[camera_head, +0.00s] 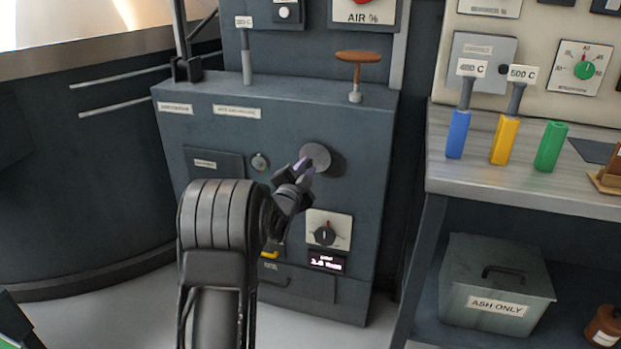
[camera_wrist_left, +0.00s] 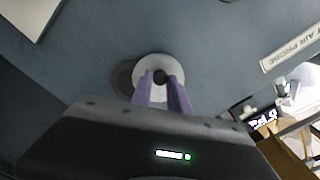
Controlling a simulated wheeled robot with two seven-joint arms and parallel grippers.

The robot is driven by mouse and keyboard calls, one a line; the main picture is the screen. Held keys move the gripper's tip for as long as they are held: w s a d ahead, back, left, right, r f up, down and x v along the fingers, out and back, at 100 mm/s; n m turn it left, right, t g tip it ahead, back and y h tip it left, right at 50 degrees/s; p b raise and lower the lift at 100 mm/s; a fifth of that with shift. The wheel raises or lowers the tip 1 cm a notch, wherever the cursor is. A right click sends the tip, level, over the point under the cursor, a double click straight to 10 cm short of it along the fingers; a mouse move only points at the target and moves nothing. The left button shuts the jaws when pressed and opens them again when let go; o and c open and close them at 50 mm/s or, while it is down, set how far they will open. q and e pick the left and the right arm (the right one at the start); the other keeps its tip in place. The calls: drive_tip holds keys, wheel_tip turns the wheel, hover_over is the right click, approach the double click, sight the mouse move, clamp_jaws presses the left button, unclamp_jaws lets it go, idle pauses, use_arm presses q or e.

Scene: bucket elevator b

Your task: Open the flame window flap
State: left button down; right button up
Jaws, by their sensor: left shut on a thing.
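The flame window flap (camera_head: 316,154) is a round grey disc on the front of the dark blue-grey cabinet (camera_head: 300,122). It also shows in the left wrist view (camera_wrist_left: 149,66), with a small dark knob (camera_wrist_left: 161,77) at its centre. My left gripper (camera_head: 301,168) is at the disc, its purple fingers (camera_wrist_left: 162,86) shut on the knob. A dark round patch (camera_head: 338,161) shows beside and partly behind the disc; I cannot tell whether it is an opening or shadow. My right gripper is not in view.
Below the flap are a dial (camera_head: 325,235) and a small lit display (camera_head: 327,262). An orange T-handle (camera_head: 357,70) stands on the cabinet top. A bench (camera_head: 530,184) with blue, yellow and green holders stands at right, above an ash bin (camera_head: 497,282).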

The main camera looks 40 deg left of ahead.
use_arm(q)
drive_tip(key=shift+s+a+r+m+b, duration=0.1)
drive_tip(key=shift+a+r+m+b, duration=0.25)
drive_tip(key=shift+m, duration=0.5)
drive_tip(key=shift+s+a+r+m, duration=0.1)
drive_tip(key=shift+r+m, duration=0.45)
drive_tip(key=shift+m, duration=0.3)
drive_tip(key=c, duration=1.3)
unclamp_jaws()
drive_tip(key=p+v, duration=0.1)
drive_tip(key=v, duration=0.6)
drive_tip(key=shift+s+d, duration=0.15)
drive_tip(key=shift+s, duration=0.2)
